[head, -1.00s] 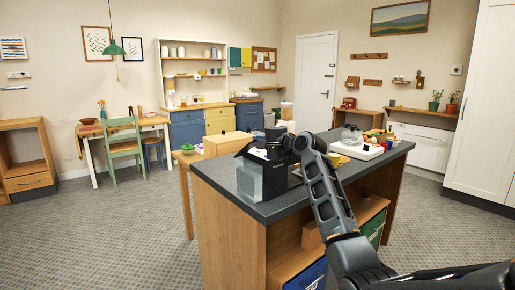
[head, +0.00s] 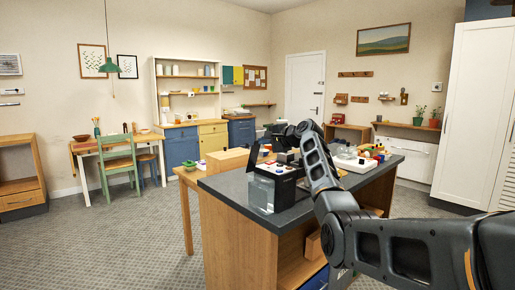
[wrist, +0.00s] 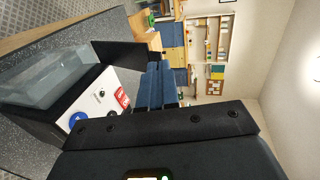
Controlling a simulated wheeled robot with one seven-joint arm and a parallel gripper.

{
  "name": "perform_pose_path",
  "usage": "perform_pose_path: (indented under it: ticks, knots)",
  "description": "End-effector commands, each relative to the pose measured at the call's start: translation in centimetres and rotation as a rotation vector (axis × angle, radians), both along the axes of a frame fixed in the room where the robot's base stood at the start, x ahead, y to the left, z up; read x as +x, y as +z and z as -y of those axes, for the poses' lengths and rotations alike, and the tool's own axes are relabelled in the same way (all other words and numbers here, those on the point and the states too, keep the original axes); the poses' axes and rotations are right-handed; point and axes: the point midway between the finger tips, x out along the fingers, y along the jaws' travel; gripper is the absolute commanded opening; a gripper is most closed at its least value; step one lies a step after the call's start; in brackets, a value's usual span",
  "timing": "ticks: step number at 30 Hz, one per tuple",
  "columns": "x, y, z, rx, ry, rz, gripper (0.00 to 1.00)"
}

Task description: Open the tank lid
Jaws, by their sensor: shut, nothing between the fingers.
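The appliance on the dark counter has a clear tank (head: 262,193) at its front left and a white top panel (head: 276,171) with buttons. In the wrist view the tank (wrist: 48,76) shows its clear walls at left, beside the panel (wrist: 112,90) with red and blue marks. The black lid (head: 252,154) stands raised, tilted up from the appliance; it also shows in the wrist view (wrist: 120,52). My gripper (wrist: 164,82) is shut and empty, beside the lid and panel. In the head view my gripper (head: 280,138) is just above and behind the appliance, its fingertips partly hidden. Contact with the lid cannot be told.
The dark counter (head: 237,186) has its edge close to the tank. A wooden box (head: 228,160) stands behind left. A white appliance (head: 353,163) and several small items sit at the counter's right. Open carpet (head: 120,240) lies to the left.

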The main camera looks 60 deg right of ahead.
Motion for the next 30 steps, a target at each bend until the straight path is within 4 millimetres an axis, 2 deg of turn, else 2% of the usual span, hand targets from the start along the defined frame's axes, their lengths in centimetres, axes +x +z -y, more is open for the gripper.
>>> perform_pose_path:
  ticks: [1, 9, 20, 30]
  knots:
    - [0.0, -0.9, -0.2, 0.006, 0.002, -0.008, 0.07]
    - [0.1, -0.9, -0.4, 0.007, 0.004, -0.008, 0.31]
    - [-0.6, -0.8, -0.6, 0.006, 0.005, -0.009, 0.31]
    - [-4.9, 0.4, -1.8, 0.005, 0.003, -0.008, 0.31]
